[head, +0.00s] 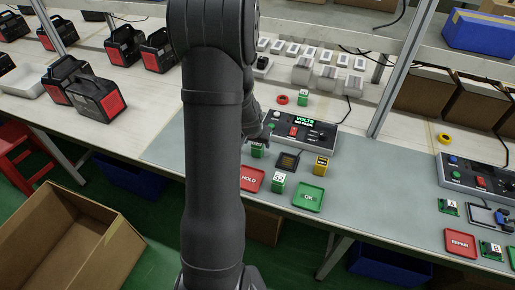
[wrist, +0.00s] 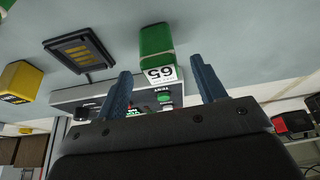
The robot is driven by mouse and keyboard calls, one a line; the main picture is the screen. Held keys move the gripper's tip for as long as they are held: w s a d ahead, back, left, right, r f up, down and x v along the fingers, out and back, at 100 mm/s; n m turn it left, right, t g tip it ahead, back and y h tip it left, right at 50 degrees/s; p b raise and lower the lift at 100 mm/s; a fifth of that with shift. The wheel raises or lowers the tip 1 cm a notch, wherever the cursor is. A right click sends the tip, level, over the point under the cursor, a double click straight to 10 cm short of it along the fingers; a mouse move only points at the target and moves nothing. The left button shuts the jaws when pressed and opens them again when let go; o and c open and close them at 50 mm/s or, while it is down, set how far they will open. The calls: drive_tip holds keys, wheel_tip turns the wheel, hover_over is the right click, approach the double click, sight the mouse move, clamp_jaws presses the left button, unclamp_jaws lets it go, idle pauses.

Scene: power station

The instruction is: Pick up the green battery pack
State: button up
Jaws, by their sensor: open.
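Three small green packs with white labelled tops show in the head view. One (head: 257,149) stands by my gripper, left of the black cradle. One (head: 278,182) stands between the HOLD and OK trays, and one (head: 303,97) stands behind the tester. In the wrist view a green battery pack (wrist: 156,42) with a white numbered label lies just ahead of my gripper (wrist: 161,66). The two blue fingers are apart, one on each side of the pack's labelled end. I cannot tell whether they touch it. In the head view my arm hides most of the gripper.
The tester box (head: 300,130) with a lit display stands behind. The black cradle (head: 288,161) and a yellow pack (head: 321,165) are to the right. The red HOLD tray (head: 252,179) and green OK tray (head: 308,198) lie near the front edge.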

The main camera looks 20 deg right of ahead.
sight(258, 145)
drive_tip(key=shift+x, duration=2.45)
drive_tip(key=shift+w+d, duration=0.15)
drive_tip(key=c, duration=1.2)
drive_tip(key=shift+r, duration=0.1)
